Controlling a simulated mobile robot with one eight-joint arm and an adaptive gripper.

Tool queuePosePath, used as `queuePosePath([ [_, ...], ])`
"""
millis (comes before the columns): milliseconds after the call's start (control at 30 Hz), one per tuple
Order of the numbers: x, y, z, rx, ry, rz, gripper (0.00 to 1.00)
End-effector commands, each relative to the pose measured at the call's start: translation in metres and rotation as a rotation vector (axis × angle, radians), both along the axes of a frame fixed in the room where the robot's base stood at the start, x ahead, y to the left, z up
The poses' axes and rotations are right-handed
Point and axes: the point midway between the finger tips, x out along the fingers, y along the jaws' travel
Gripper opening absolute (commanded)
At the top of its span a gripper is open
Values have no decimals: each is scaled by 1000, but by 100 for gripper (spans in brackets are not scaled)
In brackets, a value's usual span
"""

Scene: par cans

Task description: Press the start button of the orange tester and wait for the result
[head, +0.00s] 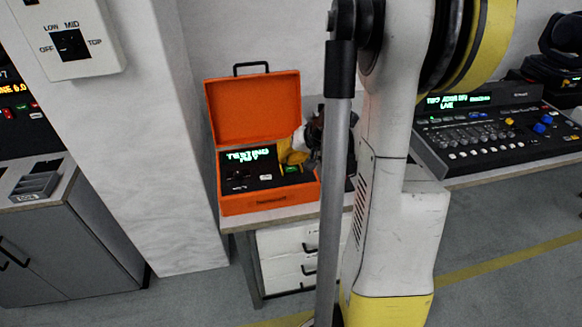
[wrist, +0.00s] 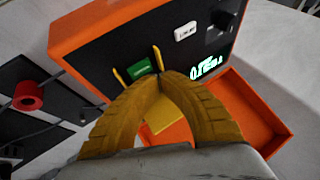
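The orange tester (head: 258,207) stands on the bench with its lid (head: 253,108) open. In the head view my gripper (head: 286,153) is over the panel's right side.
The tester's panel also has a white switch (wrist: 185,31) and a black knob (wrist: 222,20). A red round part (wrist: 28,95) is on dark equipment beside it. A mixing console (head: 490,130) stands to the right, and a wall box (head: 70,42) hangs at upper left.

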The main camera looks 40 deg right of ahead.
Motion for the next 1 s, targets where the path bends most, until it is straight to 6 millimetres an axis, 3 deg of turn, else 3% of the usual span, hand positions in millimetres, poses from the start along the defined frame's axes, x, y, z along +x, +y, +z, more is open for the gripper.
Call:
queuePosePath([
  [267,0,0,6,0,0,0,0],
  [700,0,0,49,0,0,0,0],
  [1000,0,0,50,0,0,0,0],
])
